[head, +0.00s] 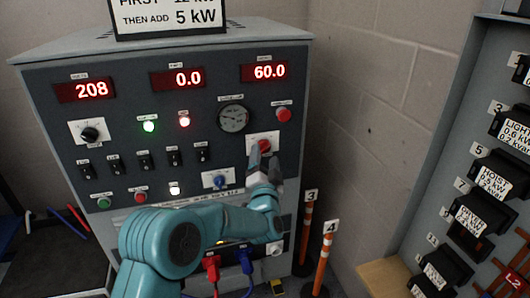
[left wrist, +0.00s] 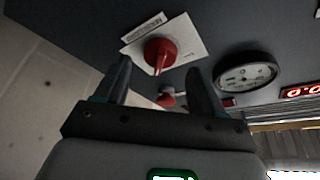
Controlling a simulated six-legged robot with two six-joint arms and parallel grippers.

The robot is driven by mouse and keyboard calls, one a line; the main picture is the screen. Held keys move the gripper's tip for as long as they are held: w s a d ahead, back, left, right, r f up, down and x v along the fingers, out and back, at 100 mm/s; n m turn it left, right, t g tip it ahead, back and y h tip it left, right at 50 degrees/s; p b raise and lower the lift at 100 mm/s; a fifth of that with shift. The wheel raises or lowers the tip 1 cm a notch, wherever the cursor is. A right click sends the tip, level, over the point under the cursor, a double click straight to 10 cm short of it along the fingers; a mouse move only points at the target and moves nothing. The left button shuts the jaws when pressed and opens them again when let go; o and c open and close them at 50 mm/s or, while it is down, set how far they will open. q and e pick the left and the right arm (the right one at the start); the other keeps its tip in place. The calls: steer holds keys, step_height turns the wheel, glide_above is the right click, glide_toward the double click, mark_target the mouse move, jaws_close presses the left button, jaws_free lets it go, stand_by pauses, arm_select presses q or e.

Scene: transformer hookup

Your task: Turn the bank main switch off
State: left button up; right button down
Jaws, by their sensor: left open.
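A red rotary switch (head: 264,146) sits on a white plate at the right side of the grey control panel. Its label is too small to read, so I cannot tell for sure that it is the bank main switch. In the left wrist view the red knob (left wrist: 160,50) shows with a narrow handle pointing down in the picture. My left gripper (head: 264,163) is open just in front of this switch and partly covers it. In the left wrist view its fingers (left wrist: 158,66) stand apart on either side of the knob's lower part. I cannot tell whether they touch it. My right gripper is not in view.
The control panel (head: 55,130) has red displays reading 208, 0.0 and 60.0, a round gauge (head: 233,118), a red button (head: 283,114), a blue knob (head: 220,180) and several black toggles. Orange posts (head: 322,262) stand right of it. A breaker panel (head: 455,130) is at the far right.

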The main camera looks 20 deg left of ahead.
mark_target(264, 148)
arm_select(q)
steer(key=shift+x, duration=1.2)
